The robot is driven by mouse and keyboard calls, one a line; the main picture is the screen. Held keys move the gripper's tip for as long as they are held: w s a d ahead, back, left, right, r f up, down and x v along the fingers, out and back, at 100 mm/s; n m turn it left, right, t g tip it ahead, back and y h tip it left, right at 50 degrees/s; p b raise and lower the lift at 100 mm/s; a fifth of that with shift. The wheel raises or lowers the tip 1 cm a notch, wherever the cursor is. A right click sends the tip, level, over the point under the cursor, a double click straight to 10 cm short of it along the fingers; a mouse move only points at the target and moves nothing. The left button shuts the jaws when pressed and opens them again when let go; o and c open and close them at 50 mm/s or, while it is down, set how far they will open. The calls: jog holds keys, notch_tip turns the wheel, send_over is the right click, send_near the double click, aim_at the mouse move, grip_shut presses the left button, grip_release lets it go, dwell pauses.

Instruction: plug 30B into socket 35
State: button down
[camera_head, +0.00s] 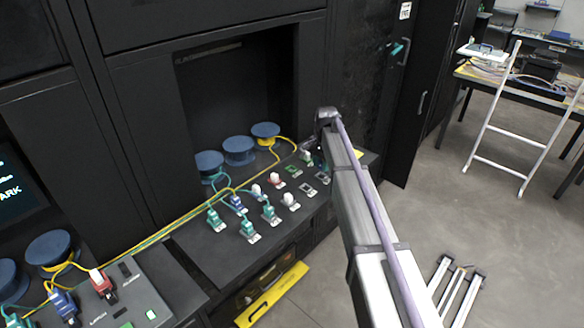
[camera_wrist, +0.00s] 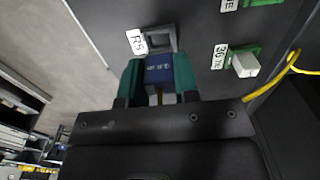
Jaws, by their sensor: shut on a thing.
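In the wrist view, my gripper (camera_wrist: 158,82) is shut on a blue plug (camera_wrist: 158,68), with a green fingertip on each side of it. The small print on the plug is too blurred to read. The grey socket (camera_wrist: 161,36) with an open dark middle lies just beyond the plug's front end. The white tag beside it (camera_wrist: 137,41) reads something like R5 or 35. I cannot tell whether the plug touches the socket. In the head view, my arm hides much of the right end of the panel, and the gripper is not clear there.
A green socket with a white plug (camera_wrist: 243,62) and a yellow cable (camera_wrist: 290,66) sit to the right in the wrist view. In the head view, the panel (camera_head: 200,240) carries several green, white and red plugs, with blue spools (camera_head: 238,151) behind and yellow cables crossing leftward.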

jog(key=shift+r+p, duration=1.3)
jog(key=shift+r, duration=0.15)
notch_tip(320, 180, up, 2)
jog(key=shift+p, duration=1)
jog(key=shift+f, duration=0.2)
jog(key=shift+w+a, duration=0.2)
jog(key=shift+a, duration=0.1)
send_over(291, 171)
notch_tip(291, 171, down, 5)
jog(key=b, duration=0.5)
jog(key=shift+d, duration=0.1)
jog(key=shift+f+b, duration=0.75)
jog(key=shift+b, duration=0.2)
jog(key=shift+f+b, duration=0.5)
